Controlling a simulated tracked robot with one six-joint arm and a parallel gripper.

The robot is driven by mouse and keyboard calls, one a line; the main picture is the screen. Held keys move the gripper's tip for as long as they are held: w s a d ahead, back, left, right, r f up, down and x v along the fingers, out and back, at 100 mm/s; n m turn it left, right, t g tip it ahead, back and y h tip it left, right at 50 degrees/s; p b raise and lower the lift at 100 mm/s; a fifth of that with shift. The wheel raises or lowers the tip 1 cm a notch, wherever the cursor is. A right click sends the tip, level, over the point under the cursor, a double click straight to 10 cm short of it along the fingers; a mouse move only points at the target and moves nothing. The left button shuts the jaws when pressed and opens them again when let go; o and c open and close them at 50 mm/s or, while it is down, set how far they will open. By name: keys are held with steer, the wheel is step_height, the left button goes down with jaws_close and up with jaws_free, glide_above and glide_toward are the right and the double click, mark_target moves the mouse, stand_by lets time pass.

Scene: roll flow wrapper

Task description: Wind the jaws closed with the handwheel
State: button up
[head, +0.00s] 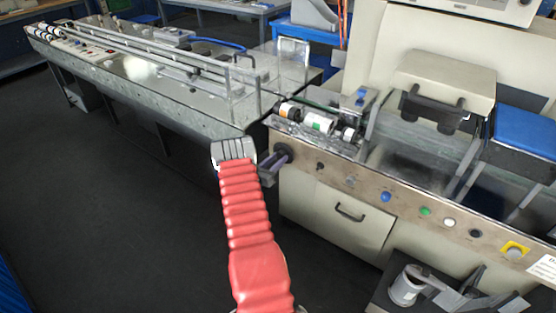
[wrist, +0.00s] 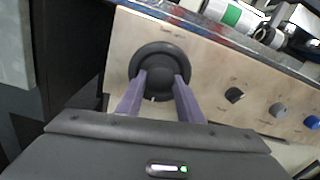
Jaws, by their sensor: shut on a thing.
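The handwheel (wrist: 160,58) is a round black wheel on the pale front panel of the wrapper, at the upper middle of the wrist view. In the head view it (head: 282,151) is small and partly hidden by my gripper (head: 272,168). In the wrist view the two purple fingers of my gripper (wrist: 160,84) reach to the wheel from below, one on each side of its middle, and are shut on it. My red-sleeved arm comes up from the bottom of the head view. I cannot pick out the machine's jaws or their gap for certain.
The front panel carries a row of knobs and buttons, among them a blue one (head: 386,196) and a green one (head: 425,211). A cabinet door with a black handle (head: 350,212) lies below. A long infeed conveyor (head: 150,95) runs left. The dark floor at lower left is clear.

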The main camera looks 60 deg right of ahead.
steer(key=shift+s+a+f+m, duration=0.1)
steer(key=shift+s+f+m, duration=0.15)
steer(key=shift+f+m, duration=0.1)
steer(key=o, duration=1.1)
steer(key=shift+w+r, duration=0.15)
steer(key=shift+c, duration=0.2)
steer(key=shift+r, duration=0.1)
steer(key=shift+w, duration=0.1)
steer(key=w+a, duration=0.2)
steer(key=a, duration=1.1)
steer(key=shift+w+a, duration=0.2)
